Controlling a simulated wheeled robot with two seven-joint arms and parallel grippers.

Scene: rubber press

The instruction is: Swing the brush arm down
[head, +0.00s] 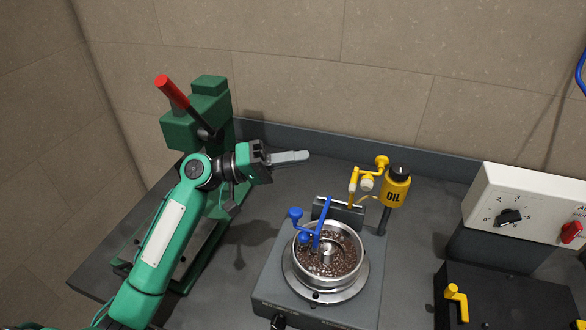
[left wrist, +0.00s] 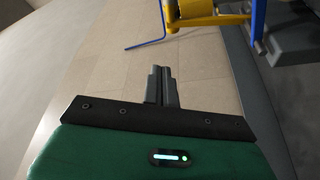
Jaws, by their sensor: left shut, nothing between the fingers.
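A metal bowl (head: 302,268) with brown granules stands on a grey machine (head: 262,300). A blue arm (head: 324,222) with a blue knob (head: 295,214) reaches over the bowl. A yellow arm (head: 353,180) with a yellow knob stands raised behind it, near the yellow oil can (head: 396,193). I cannot tell for sure which of these is the brush arm. My left gripper (head: 290,157) is shut and empty, in the air left of the yellow arm and above the bowl's far side. In the left wrist view its fingers (left wrist: 160,88) are together; a blue rod (left wrist: 147,43) and yellow part (left wrist: 200,20) show beyond.
A green press (head: 195,130) with a red-handled lever (head: 171,90) stands at the left, behind my left arm. A white control box (head: 520,205) with dials and a black box (head: 510,300) with yellow handles stand at the right. The wall (head: 300,50) is close behind the bench.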

